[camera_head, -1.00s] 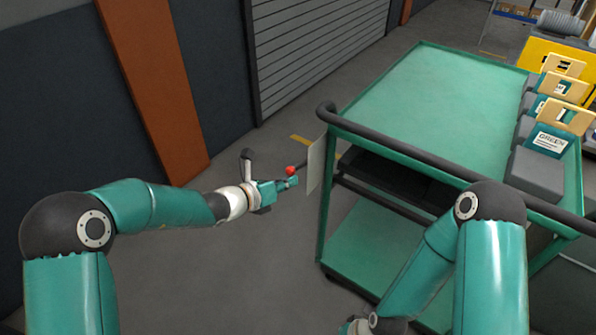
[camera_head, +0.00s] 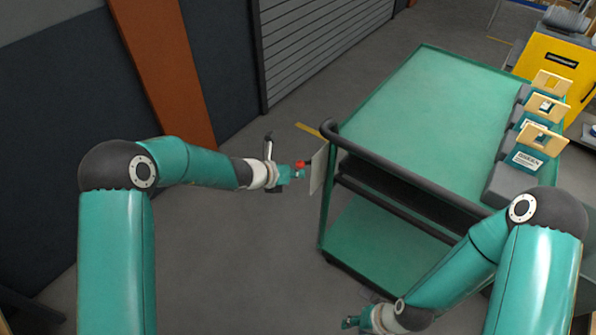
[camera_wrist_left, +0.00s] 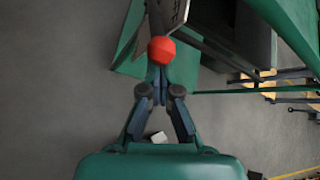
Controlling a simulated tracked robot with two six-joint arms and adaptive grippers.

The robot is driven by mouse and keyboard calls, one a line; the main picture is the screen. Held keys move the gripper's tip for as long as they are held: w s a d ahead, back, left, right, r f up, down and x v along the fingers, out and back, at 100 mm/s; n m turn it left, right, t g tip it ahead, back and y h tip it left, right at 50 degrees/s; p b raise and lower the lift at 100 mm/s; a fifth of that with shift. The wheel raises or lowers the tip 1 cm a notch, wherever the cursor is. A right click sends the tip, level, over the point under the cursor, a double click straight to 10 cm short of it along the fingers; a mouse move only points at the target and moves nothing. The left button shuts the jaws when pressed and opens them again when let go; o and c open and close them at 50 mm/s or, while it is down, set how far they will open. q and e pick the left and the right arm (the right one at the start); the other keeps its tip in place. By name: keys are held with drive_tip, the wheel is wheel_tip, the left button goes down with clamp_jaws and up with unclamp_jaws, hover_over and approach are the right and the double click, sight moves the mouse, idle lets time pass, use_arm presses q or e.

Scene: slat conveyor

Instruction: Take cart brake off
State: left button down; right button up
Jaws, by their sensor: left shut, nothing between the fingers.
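The green cart (camera_head: 440,110) stands right of centre in the head view, with a dark push handle along its near edge. A red ball knob (camera_head: 300,164) shows beside a pale plate (camera_head: 319,169) at the cart's left corner. My left gripper (camera_head: 302,173) is shut and empty, close to the knob. In the left wrist view the red knob (camera_wrist_left: 162,50) appears just past the closed fingertips (camera_wrist_left: 160,78); whether they touch cannot be told. My right gripper (camera_head: 350,322) is low in the head view, too small to read.
Grey bins with cream-topped teal boxes (camera_head: 530,150) line the cart's right side. A yellow cabinet (camera_head: 555,70) stands at the back right. A shutter and dark wall bound the left. Grey floor (camera_head: 230,270) is clear between my arms.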

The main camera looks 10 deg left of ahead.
use_arm(q)
drive_tip(key=shift+w+r, duration=0.1)
drive_tip(key=shift+r, duration=0.2)
wheel_tip(320, 180, down, 4)
drive_tip(key=s+d+b, duration=0.1)
drive_tip(key=s+b, duration=0.1)
drive_tip(key=b, duration=0.4)
drive_tip(key=v, duration=1)
drive_tip(key=shift+s+f, duration=0.2)
drive_tip(key=shift+s, duration=0.05)
